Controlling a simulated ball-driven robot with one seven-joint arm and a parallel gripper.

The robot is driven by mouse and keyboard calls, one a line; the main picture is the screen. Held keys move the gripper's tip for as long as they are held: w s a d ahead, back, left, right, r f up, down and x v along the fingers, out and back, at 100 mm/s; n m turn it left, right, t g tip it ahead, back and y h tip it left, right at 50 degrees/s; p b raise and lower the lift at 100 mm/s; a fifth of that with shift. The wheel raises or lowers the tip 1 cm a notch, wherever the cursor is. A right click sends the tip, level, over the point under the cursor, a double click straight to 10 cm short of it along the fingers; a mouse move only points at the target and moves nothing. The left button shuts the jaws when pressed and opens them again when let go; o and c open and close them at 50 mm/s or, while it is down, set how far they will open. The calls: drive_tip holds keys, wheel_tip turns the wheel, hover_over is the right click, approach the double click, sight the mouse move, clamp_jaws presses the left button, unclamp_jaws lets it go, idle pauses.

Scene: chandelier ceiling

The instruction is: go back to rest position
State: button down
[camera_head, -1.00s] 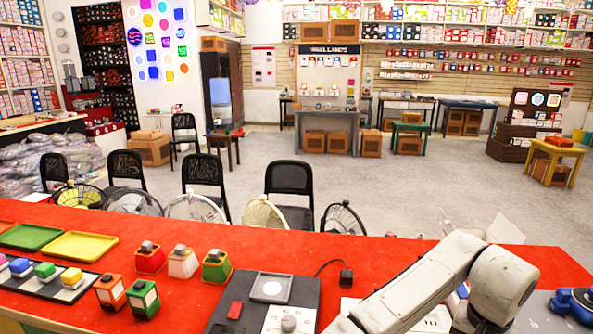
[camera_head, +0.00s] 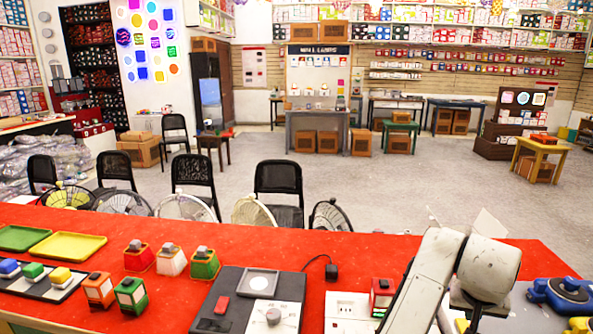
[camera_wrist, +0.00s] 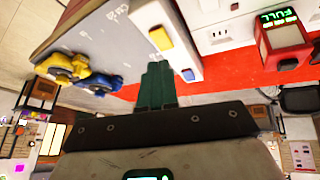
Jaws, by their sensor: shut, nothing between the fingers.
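My gripper (camera_wrist: 157,68) shows in the wrist view as two dark green fingers pressed together, with nothing between them. The fingertips appear near the edge of a white panel (camera_wrist: 175,48) with a blue and a yellow button. The gap between fingertips and panel is hard to judge. My bent arm stands at the lower right of the head view, over the red counter (camera_head: 350,250). My gripper is not visible in the head view.
A red device (camera_head: 382,297) stands close left of my arm. A blue object (camera_head: 562,293) lies to its right; a yellow one (camera_wrist: 62,65) shows in the wrist view. A dark panel (camera_head: 237,285) and small coloured boxes (camera_head: 130,294) occupy the counter's left.

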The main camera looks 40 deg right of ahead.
drive_tip(key=w+a+f+n+t, duration=0.2)
drive_tip(key=w+a+f+n, duration=0.5)
drive_tip(key=a+n, duration=0.15)
drive_tip(key=s+a+f+n+y, duration=0.1)
drive_tip(key=s+a+f+y, duration=0.1)
drive_tip(key=a, duration=0.5)
drive_tip(key=s+a+f+n+g+y, duration=0.1)
drive_tip(key=s+a+f+n, duration=0.1)
drive_tip(key=s+a+f, duration=0.2)
drive_tip(key=s+a+f+n+y, duration=0.1)
drive_tip(key=s+a+f+y, duration=0.1)
drive_tip(key=a+f, duration=0.5)
drive_tip(key=a, duration=0.4)
drive_tip(key=shift+s+a+f+n+y, duration=0.15)
drive_tip(key=shift+s+f+n+y, duration=0.15)
drive_tip(key=shift+s+n, duration=0.1)
